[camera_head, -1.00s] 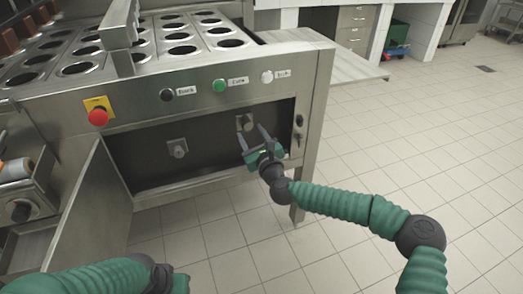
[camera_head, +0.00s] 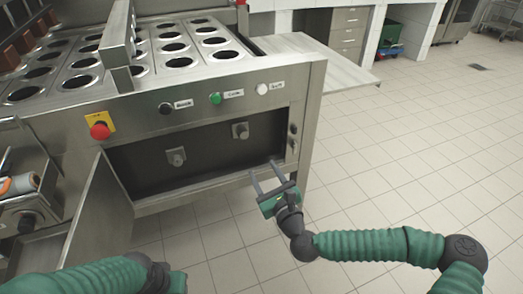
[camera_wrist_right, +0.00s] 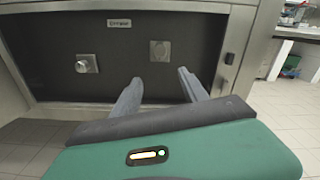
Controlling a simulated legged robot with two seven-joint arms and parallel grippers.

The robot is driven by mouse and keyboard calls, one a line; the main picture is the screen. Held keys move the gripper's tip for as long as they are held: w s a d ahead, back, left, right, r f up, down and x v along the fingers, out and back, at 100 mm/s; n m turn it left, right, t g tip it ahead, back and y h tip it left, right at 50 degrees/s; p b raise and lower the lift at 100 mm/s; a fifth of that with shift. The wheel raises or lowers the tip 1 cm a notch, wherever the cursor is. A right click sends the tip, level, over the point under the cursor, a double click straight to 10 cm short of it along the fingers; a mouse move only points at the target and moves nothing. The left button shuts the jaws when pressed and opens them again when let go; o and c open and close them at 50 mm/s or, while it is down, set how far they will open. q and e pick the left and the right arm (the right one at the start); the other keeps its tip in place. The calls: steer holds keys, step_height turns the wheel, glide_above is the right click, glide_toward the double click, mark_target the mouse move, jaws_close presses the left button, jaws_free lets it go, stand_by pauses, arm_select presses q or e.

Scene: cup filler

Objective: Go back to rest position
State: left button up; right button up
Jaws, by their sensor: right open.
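My right gripper (camera_head: 268,172) is open and empty in the head view. It is in front of the lower right part of the machine's open compartment (camera_head: 207,148), apart from the knobs inside. In the right wrist view its two fingers (camera_wrist_right: 158,88) point toward the dark compartment panel, with nothing between them. My left arm (camera_head: 100,277) shows at the bottom left of the head view, and its fingertips cannot be made out. Two knobs are on the panel, a left one (camera_head: 176,156) and a right one (camera_head: 240,130).
The compartment door (camera_head: 100,215) hangs open at the left. Above are a red emergency button (camera_head: 99,131) and black (camera_head: 166,108), green (camera_head: 215,98) and white (camera_head: 262,89) buttons. A metal side shelf (camera_head: 330,68) juts out at the right. The tiled floor (camera_head: 420,150) is clear.

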steer(key=s+a+f+n+g+y, duration=0.3)
steer(key=s+a+f+n+g, duration=0.3)
steer(key=f+n, duration=0.25)
steer(key=s+f+n+g+h, duration=0.2)
steer(key=s+f+n+g, duration=0.3)
steer(key=s+f+n, duration=0.45)
steer(key=s+d+r+n+g+h, duration=0.1)
steer(key=s+d+n+h, duration=0.3)
steer(key=d, duration=0.4)
steer(key=s+d+r+n+g+h, duration=0.15)
steer(key=s+d+n, duration=0.3)
steer(key=d, duration=0.45)
steer(key=s+d+r+n+h, duration=0.1)
steer(key=s+d+r+n, duration=0.1)
steer(key=d+r+n, duration=0.15)
step_height(320, 180, up, 35)
steer(key=s+g+p, duration=0.1)
steer(key=p, duration=3.3)
steer(key=shift+m+p, duration=0.3)
